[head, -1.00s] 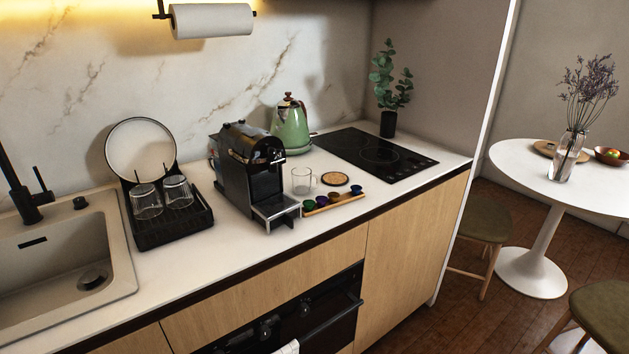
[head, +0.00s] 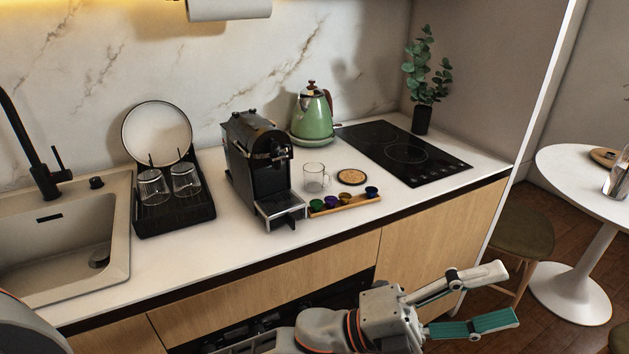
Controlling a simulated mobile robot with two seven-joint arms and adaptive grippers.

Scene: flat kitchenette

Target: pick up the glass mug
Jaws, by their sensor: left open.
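The glass mug (head: 315,178) is clear and stands upright on the white counter, just right of the coffee machine, with its handle toward the right. My left gripper (head: 512,294) is in the lower right of the head view, in front of the counter and below its top. It is open and empty, its fingers pointing right, well apart from the mug. My right gripper is not in view.
The black coffee machine (head: 259,168) stands close left of the mug. A cork coaster (head: 351,177) and a wooden tray (head: 345,206) of coloured capsules lie to its right and front. A green kettle (head: 312,117) and black cooktop (head: 405,152) are behind.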

